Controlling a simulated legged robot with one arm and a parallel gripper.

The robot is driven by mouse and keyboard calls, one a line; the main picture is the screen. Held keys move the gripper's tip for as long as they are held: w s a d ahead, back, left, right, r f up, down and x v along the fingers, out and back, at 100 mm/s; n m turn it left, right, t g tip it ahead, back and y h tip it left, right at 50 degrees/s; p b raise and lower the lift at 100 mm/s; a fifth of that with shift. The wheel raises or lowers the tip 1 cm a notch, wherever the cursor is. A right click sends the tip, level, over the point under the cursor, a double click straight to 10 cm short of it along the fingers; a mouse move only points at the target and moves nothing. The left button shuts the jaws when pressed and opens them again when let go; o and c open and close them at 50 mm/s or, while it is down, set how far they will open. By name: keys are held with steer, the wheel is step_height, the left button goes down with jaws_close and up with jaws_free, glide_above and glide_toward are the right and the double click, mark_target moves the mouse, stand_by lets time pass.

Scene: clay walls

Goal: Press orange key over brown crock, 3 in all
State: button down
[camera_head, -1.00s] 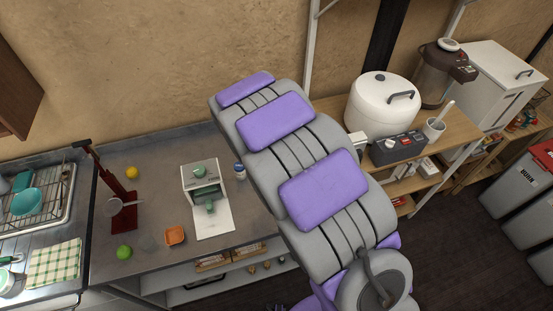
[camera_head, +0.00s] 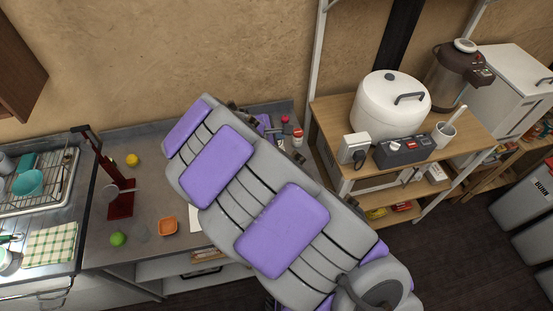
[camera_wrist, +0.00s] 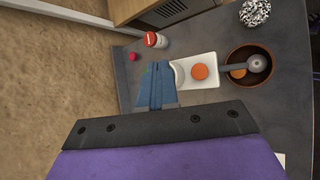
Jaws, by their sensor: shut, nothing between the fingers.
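In the wrist view an orange round key (camera_wrist: 200,72) sits on a white base (camera_wrist: 207,57). Beside it on the right is a round brown crock (camera_wrist: 266,50) with a grey ladle-like piece (camera_wrist: 257,63) across it and something orange inside. My gripper (camera_wrist: 160,66) is shut and empty, its blue-grey fingers just left of the white base, apart from the key in the picture. Its height above the counter cannot be told. In the head view my arm hides the key and crock, and only part of my gripper end (camera_head: 288,130) shows.
A red-capped bottle (camera_wrist: 152,40) and a small red thing (camera_wrist: 132,56) stand near my fingers. A speckled ball (camera_wrist: 255,12) is beyond the crock.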

steer(key=f+b, duration=0.6)
steer(key=shift+a+f, duration=0.3)
steer(key=shift+f, duration=0.1)
steer(key=shift+d+f, duration=0.25)
steer(key=shift+f, duration=0.4)
steer(key=shift+d+f, duration=0.2)
steer(key=shift+d, duration=0.35)
steer(key=shift+a+f, duration=0.1)
steer(key=shift+a, duration=0.55)
steer(key=shift+d, duration=0.5)
steer(key=shift+a, duration=0.35)
steer(key=shift+d, duration=0.2)
steer(key=shift+a, duration=0.1)
